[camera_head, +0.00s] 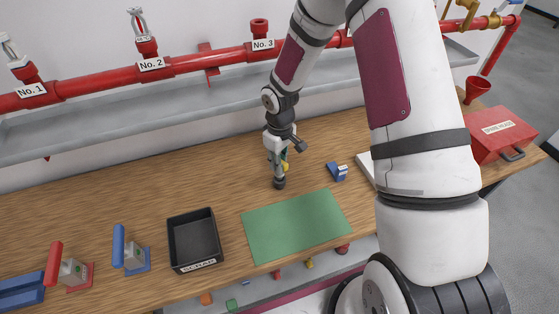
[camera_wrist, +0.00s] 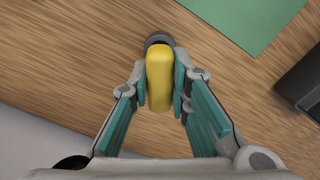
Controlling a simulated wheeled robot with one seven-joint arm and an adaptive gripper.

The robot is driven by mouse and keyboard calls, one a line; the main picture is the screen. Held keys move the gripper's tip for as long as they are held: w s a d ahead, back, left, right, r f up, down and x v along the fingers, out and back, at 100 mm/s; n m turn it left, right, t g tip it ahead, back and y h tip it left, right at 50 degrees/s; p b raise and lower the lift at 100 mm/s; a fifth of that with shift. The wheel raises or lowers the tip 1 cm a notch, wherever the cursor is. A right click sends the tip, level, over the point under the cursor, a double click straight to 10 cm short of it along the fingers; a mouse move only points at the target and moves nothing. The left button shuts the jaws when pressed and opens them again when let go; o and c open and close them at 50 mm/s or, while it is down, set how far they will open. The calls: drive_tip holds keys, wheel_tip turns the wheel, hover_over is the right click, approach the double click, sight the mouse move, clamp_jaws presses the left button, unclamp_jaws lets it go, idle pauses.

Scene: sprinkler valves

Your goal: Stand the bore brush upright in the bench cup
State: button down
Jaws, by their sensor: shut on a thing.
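My gripper (camera_head: 279,158) is shut on the yellow handle of the bore brush (camera_wrist: 159,80), with a teal pad on each side. In the head view the yellow shows between the fingers (camera_head: 285,166), and a dark grey round end (camera_head: 279,183) points down below it. That end also shows beyond the handle in the wrist view (camera_wrist: 158,40). The brush looks roughly upright, above or on bare wood behind the green mat; I cannot tell if it touches. A red flared cup (camera_head: 478,89) stands at the back right; I cannot tell if it is the bench cup.
The green mat (camera_head: 296,226) and black tray (camera_head: 194,240) lie in front. A blue block (camera_head: 337,171) sits right of my gripper. A red box (camera_head: 502,134) is at the right end. Valve stands (camera_head: 73,272) are front left. Red pipework (camera_head: 190,64) runs behind.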

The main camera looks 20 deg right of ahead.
drive_tip(key=shift+f, duration=1)
drive_tip(key=c, duration=1.4)
unclamp_jaws()
drive_tip(key=shift+r, duration=0.1)
drive_tip(key=shift+r+p, duration=0.9)
drive_tip(key=shift+r, duration=3.05)
